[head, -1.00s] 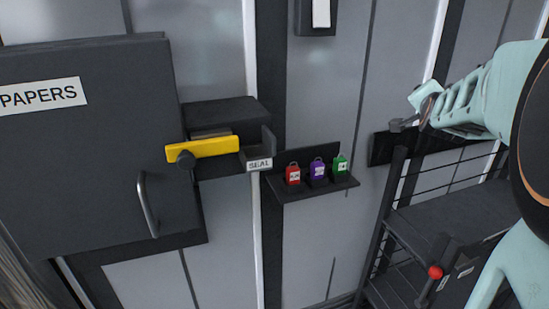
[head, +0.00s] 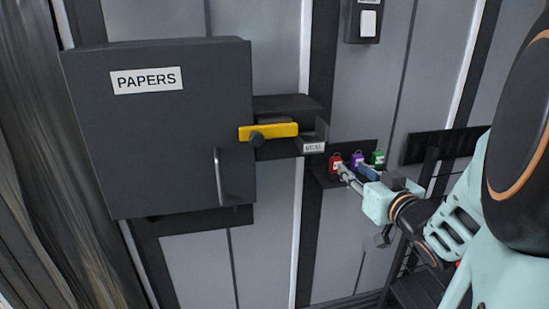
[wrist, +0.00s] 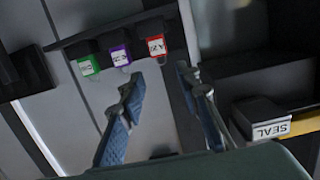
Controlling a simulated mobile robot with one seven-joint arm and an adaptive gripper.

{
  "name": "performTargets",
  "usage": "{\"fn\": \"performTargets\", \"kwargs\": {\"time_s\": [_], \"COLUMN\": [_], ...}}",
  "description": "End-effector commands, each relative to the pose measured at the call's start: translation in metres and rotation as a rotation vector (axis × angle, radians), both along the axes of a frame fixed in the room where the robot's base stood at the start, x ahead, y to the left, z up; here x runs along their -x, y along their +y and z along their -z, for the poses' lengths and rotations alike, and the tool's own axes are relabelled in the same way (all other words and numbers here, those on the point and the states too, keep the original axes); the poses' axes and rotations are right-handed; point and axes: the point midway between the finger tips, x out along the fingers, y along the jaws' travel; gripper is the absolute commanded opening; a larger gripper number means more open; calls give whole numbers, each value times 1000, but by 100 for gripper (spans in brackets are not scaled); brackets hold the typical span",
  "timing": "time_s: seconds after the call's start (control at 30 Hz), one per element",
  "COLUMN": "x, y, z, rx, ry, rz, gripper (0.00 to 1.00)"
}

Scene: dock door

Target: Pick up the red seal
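The red seal (head: 336,162) sits at the left end of a small dark shelf, left of the purple and green seals. In the wrist view, which is turned over, the red seal (wrist: 156,46) hangs near the top, just beyond the fingertips. My gripper (head: 345,171) reaches in from the right, its fingertips close to the red seal. In the wrist view my gripper (wrist: 160,78) has its two fingers apart with nothing between them. I cannot tell from the head view whether a finger touches the seal.
The purple seal (head: 356,159) and green seal (head: 378,158) stand close beside the red one. A holder labelled SEAL (head: 313,146) and a yellow bar (head: 268,131) are to the left. The PAPERS cabinet (head: 160,140) fills the left. A switch box (head: 366,22) is above.

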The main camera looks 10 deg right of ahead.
Motion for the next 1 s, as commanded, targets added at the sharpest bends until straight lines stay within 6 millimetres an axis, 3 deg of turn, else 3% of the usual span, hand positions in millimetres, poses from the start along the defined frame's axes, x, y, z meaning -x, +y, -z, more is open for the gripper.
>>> {"fn": "performTargets", "kwargs": {"time_s": [0.8, 1.0], "x": [-94, -105], "y": [3, 3], "z": [20, 20], "rx": [2, 2], "ry": [3, 1], "rz": [-11, -10], "gripper": [30, 30]}}
